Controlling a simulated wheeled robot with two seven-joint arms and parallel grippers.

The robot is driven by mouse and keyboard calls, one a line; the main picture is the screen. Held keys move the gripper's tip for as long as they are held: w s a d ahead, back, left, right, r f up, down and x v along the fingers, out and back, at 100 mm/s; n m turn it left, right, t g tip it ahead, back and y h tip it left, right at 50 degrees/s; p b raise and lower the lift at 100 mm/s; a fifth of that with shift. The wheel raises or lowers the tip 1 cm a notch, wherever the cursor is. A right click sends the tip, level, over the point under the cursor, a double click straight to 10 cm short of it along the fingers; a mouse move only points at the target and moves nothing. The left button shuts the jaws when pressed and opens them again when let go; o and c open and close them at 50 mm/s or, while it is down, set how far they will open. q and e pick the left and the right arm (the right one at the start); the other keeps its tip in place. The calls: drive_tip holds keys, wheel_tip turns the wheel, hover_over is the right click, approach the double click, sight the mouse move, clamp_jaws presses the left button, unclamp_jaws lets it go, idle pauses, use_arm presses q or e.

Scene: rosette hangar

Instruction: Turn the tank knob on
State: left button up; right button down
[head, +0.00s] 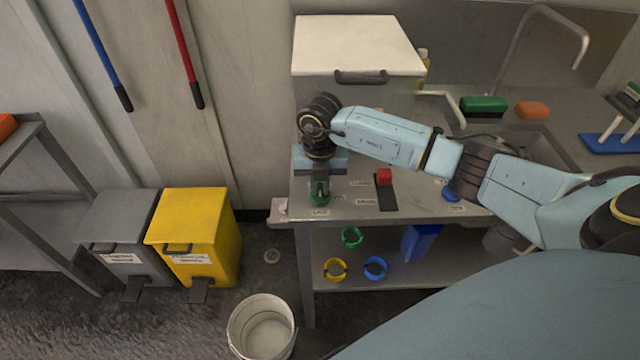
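My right gripper (320,179) reaches in from the right over the left front part of the grey counter (410,208) and points down. Its fingers are at a small green knob-like piece (319,194) near the counter's front edge. I cannot tell if the fingers grip it or only stand over it. A red knob-like piece (384,176) on a dark strip is to the right, apart from the gripper. A blue piece (451,194) lies further right, partly behind my arm. Small labels lie beside these pieces, too small to read. I cannot tell which is the tank knob. My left gripper is not in view.
A white-lidded box (357,45) stands at the counter's back. A sink (540,140), a green brush (484,104) and an orange sponge (531,110) are to the right. Coloured rings sit on the lower shelf (400,275). A yellow bin (198,232), grey bin (122,232) and bucket (262,328) stand left.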

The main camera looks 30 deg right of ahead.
drive_tip(key=shift+n, duration=0.4)
drive_tip(key=n+b, duration=0.1)
drive_tip(key=n, duration=0.2)
drive_tip(key=n+b, duration=0.2)
drive_tip(key=n, duration=0.2)
drive_tip(key=shift+w, duration=0.1)
drive_tip(key=n+b, duration=0.2)
drive_tip(key=n, duration=0.3)
drive_tip(key=n+b, duration=0.1)
drive_tip(key=n, duration=0.2)
drive_tip(key=shift+n+b, duration=0.3)
drive_tip(key=shift+n, duration=0.7)
drive_tip(key=shift+r+n+b, duration=0.1)
drive_tip(key=shift+n+b, duration=0.2)
